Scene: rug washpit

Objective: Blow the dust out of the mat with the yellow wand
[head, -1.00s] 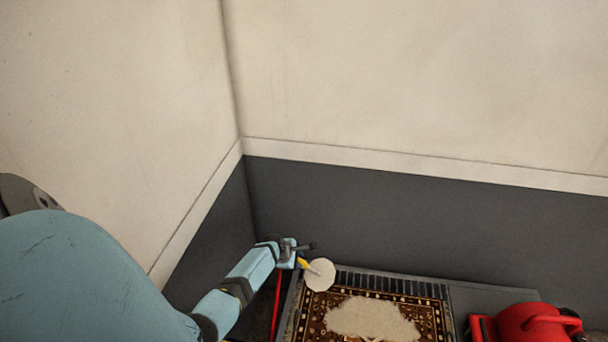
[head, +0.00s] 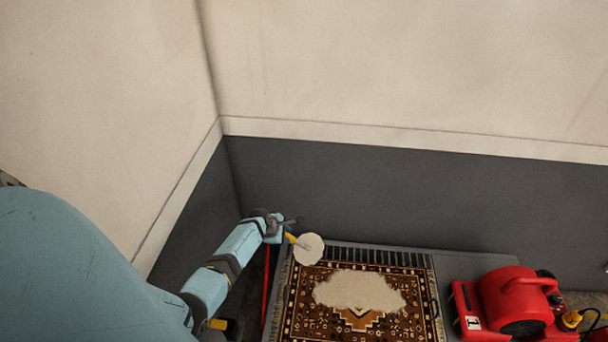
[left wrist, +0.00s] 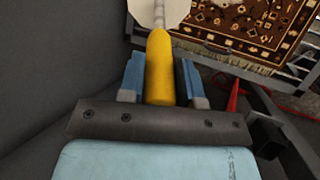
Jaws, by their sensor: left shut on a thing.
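The patterned brown mat (head: 300,310) lies on a dark slatted stand, with a large pale dust patch (head: 358,290) across its middle. My left gripper (head: 285,233) is shut on the yellow wand (head: 290,238), just off the mat's back left corner. The wand's yellow handle (left wrist: 160,65) sits between both fingers in the left wrist view. A pale round shape (head: 309,249) shows at the wand's far end and covers the mat's back left corner. The mat also shows in the left wrist view (left wrist: 235,30). My right gripper is not in view.
A red blower (head: 510,300) with a yellow plug stands right of the mat on a grey surface (head: 460,268). Walls close in behind and at the left. A red hose or bar (head: 265,290) runs down beside the stand's left edge.

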